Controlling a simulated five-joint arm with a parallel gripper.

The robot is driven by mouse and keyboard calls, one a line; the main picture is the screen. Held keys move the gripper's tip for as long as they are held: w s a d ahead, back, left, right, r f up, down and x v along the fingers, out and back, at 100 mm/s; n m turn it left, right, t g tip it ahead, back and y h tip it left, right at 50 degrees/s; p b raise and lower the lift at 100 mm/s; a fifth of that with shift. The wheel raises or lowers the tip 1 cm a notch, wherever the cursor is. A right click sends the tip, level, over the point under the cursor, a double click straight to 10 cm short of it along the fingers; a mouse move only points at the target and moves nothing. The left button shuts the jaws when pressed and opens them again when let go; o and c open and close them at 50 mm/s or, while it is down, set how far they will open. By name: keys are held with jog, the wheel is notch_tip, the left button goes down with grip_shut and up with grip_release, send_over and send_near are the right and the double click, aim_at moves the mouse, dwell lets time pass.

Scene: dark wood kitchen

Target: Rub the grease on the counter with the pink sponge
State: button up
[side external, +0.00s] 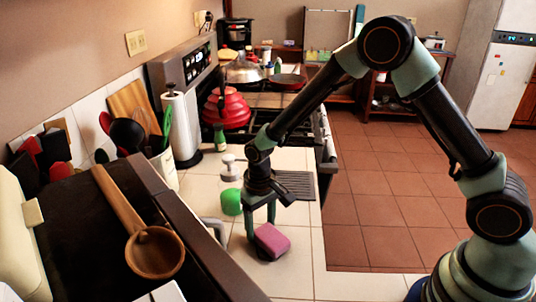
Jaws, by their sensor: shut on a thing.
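The pink sponge (273,241) is at the white tiled counter (296,272), near its front right edge. My gripper (261,231) points down and is shut on the sponge, with a finger at its left side. The sponge sits slightly tilted, low at the counter; I cannot tell whether its underside touches the tiles. I cannot make out the grease; the sponge and fingers hide part of the tiles there.
A green round object (231,202) stands close left of my gripper. Behind are a pale stopper-like object (230,172), a dark ribbed mat (297,184) and a red kettle (227,109). A raised dark ledge with a wooden ladle (155,253) borders the left. Front tiles look clear.

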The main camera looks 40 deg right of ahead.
aim_at(263, 218)
jog(key=shift+w+d, duration=2)
jog(key=shift+f, duration=0.1)
